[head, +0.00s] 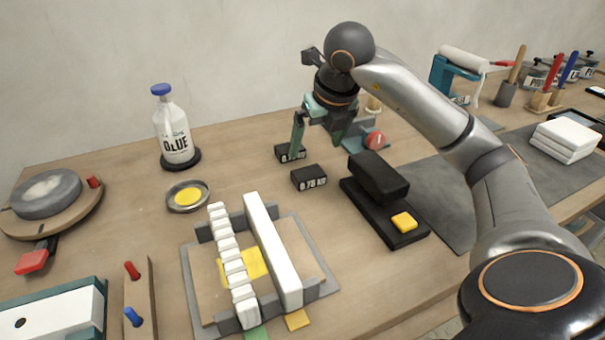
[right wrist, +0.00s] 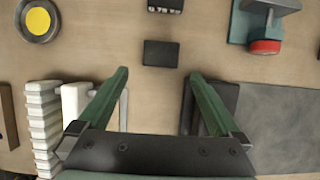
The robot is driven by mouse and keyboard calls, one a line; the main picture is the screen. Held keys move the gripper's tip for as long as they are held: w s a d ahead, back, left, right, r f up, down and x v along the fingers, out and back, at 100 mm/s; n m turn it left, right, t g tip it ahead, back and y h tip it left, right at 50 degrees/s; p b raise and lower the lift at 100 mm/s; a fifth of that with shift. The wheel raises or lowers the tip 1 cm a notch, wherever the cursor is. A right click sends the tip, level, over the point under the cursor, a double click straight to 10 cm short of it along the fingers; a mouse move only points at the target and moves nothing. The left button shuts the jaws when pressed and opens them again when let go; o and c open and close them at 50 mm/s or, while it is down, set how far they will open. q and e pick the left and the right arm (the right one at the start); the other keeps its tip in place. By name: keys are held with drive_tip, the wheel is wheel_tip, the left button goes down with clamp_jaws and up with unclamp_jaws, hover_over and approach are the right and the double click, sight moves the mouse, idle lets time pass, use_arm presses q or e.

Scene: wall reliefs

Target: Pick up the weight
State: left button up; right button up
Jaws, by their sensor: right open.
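Two small black weights with white lettering lie on the wooden table. The nearer weight (head: 309,177) appears to read 0.75 KG; it also shows in the right wrist view (right wrist: 161,53), just beyond the fingertips. The farther weight (head: 289,153) is partly hidden behind a finger of my right gripper in the head view and is cut by the top edge of the right wrist view (right wrist: 166,5). My right gripper (head: 318,143) is open and empty, pointing down above the table near both weights. Its green fingers spread wide in the right wrist view (right wrist: 158,74). My left gripper is out of view.
A black stapler-like press (head: 385,205) stands right of the nearer weight. A clamp holding white strips (head: 272,250) is in front. A yellow-centred dish (head: 188,196) and a glue bottle (head: 175,130) stand left. A red-and-teal tool (head: 375,140) lies behind right.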

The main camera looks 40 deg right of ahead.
sight(308, 172)
drive_tip(key=b+x, duration=0.1)
drive_tip(key=x, duration=0.9)
drive_tip(key=shift+d+f, duration=0.1)
drive_tip(key=shift+f, duration=0.1)
clamp_jaws()
drive_tip(key=shift+r, duration=0.2)
idle(0.4)
